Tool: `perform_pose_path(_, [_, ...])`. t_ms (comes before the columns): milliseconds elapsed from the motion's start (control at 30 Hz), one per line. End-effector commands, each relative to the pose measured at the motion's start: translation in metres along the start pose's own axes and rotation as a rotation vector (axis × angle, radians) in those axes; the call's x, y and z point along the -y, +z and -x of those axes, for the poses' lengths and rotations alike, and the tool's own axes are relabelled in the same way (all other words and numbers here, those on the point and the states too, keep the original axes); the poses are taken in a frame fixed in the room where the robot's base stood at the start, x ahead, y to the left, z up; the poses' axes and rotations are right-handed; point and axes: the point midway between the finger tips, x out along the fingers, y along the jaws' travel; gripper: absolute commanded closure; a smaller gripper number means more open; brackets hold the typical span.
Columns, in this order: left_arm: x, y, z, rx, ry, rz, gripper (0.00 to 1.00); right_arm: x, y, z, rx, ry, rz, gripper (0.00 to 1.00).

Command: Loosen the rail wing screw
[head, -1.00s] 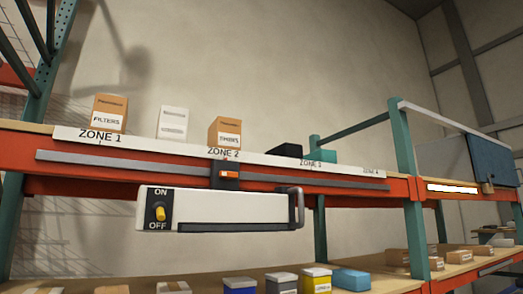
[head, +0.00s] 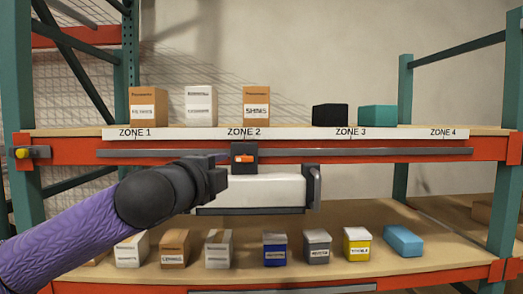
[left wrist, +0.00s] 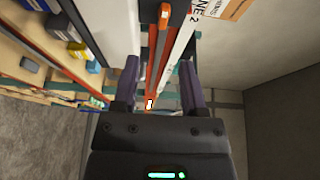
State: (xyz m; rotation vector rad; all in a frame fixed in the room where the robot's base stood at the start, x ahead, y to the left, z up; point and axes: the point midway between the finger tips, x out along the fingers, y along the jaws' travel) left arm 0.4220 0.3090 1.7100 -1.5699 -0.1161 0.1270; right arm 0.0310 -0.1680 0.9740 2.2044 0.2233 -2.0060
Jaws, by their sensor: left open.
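The orange rail wing screw (head: 244,158) sits on a black carriage (head: 243,149) on the grey rail (head: 380,153) under the ZONE 2 label. A white console box (head: 265,190) with a black handle (head: 314,188) hangs below the carriage. My left gripper (head: 222,158) is just left of the screw. In the left wrist view the left gripper (left wrist: 160,64) has its fingers apart with nothing held, and the orange screw (left wrist: 165,12) lies ahead between them, near the top edge. My left arm hides the box's left end and its switch. My right gripper is not in view.
Cartons stand on the upper shelf above the zone strip (head: 290,134). Several boxes and bins line the lower shelf (head: 330,265). A yellow knob (head: 21,153) is on the left post. The rail is clear right of the carriage.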

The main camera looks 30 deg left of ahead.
Motion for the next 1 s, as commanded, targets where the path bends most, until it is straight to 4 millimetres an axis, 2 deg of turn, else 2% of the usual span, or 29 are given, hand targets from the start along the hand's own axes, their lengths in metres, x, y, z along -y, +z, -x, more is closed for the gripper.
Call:
perform_pose_path(67, [0.007,0.003,-0.002,0.005,-0.006,-0.003,0.46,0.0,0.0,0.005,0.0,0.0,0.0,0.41])
perform_pose_path(300, [0.009,0.002,-0.054,0.005,-0.004,-0.002,0.46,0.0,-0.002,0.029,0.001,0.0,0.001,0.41])
perform_pose_path(500, [0.007,0.002,-0.086,0.004,-0.006,-0.001,0.46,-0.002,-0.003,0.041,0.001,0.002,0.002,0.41])
perform_pose_path(667, [0.005,0.003,-0.096,0.003,-0.007,-0.003,0.46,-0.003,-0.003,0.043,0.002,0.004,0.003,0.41])
perform_pose_path(900, [0.004,0.003,-0.097,0.004,-0.007,-0.002,0.46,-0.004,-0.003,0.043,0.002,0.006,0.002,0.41])
perform_pose_path(933, [0.004,0.003,-0.097,0.004,-0.007,-0.002,0.5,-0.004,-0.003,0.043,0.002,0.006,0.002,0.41])
perform_pose_path(1000, [0.004,0.003,-0.097,0.004,-0.007,-0.002,0.65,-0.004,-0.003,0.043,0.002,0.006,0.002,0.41])
